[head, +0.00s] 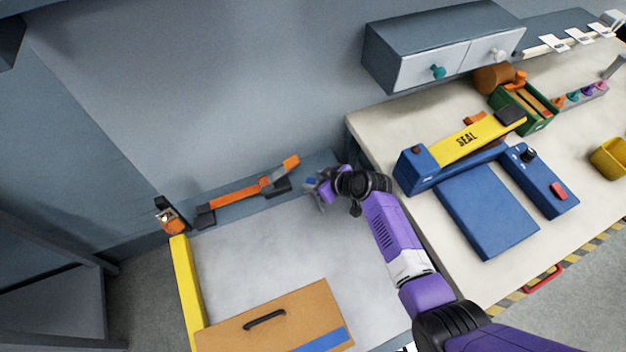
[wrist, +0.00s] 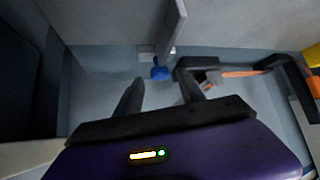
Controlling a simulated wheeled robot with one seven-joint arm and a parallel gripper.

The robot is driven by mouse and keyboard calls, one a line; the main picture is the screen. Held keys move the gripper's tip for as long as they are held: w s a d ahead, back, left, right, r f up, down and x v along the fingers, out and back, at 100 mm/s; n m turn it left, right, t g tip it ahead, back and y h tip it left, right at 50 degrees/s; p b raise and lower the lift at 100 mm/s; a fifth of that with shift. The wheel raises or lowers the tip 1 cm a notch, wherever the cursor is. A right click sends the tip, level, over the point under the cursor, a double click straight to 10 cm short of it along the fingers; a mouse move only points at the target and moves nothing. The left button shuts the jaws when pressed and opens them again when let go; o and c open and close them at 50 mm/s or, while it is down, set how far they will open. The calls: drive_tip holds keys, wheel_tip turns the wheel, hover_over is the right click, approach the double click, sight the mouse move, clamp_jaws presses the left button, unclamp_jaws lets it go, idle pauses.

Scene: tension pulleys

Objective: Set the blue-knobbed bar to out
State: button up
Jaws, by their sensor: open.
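The blue knob (wrist: 160,72) shows in the wrist view, at the lower end of a grey bar (wrist: 173,30). In the head view a small blue spot of the knob (head: 310,182) shows at the back wall by my gripper (head: 316,195), which hides most of the bar. In the wrist view my gripper (wrist: 160,87) is open, its two dark fingers apart. The knob appears between and beyond the fingertips; I see no grip on it. Which setting the bar is in cannot be told.
Orange bars on dark mounts (head: 235,193) lie along the wall, left of my gripper. Below are a yellow rail (head: 186,285) and a brown panel with a black handle (head: 285,310). A workbench with a blue sealer (head: 485,210) stands right of my arm. The grey surface between is clear.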

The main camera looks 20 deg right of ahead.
drive_tip(key=shift+x, duration=0.8)
drive_tip(key=shift+s, duration=0.1)
clamp_jaws()
idle(0.9)
